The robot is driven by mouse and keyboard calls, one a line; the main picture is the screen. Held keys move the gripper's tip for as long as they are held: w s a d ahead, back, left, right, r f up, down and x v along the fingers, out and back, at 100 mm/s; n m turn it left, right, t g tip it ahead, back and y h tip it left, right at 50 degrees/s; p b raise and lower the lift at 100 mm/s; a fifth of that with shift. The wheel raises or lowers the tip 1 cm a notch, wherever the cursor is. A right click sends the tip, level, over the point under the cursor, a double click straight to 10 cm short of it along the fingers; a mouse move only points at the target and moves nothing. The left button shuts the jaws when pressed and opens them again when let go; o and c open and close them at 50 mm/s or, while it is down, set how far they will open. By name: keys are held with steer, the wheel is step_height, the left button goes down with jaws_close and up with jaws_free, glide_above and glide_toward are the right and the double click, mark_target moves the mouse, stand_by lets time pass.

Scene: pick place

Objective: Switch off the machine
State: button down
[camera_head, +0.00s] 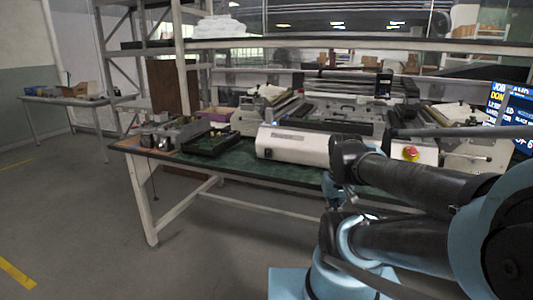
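A long white machine (293,146) stands on the green-topped table, with a small dark mark or control near the left end of its front. To its right, a white panel carries a red knob on a yellow base (411,153), like a stop button. My dark and light-blue arm fills the right foreground and hides the area between the machine's right end and this panel. I cannot tell whether both belong to one machine. My gripper cannot be made out.
The table (230,164) has a clear green strip along its front edge. A black tray (212,143) and metal parts stand at the left. A screen (512,112) reading "JOB DON..." is at the right edge. A shelf (330,43) crosses above. Floor at left is free.

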steer(key=shift+w, duration=0.3)
steer(key=w+a+r+n, duration=0.8)
steer(key=w+r+n, duration=0.5)
steer(key=n, duration=0.3)
steer(key=w+a+r+n+g, duration=0.1)
steer(key=w+a+r+n, duration=0.2)
steer(key=w+a+n, duration=1)
steer(key=a+n, duration=0.2)
steer(key=shift+w+a+r+n, duration=0.35)
steer(key=shift+w+r+n, duration=0.05)
steer(key=shift+f, duration=0.15)
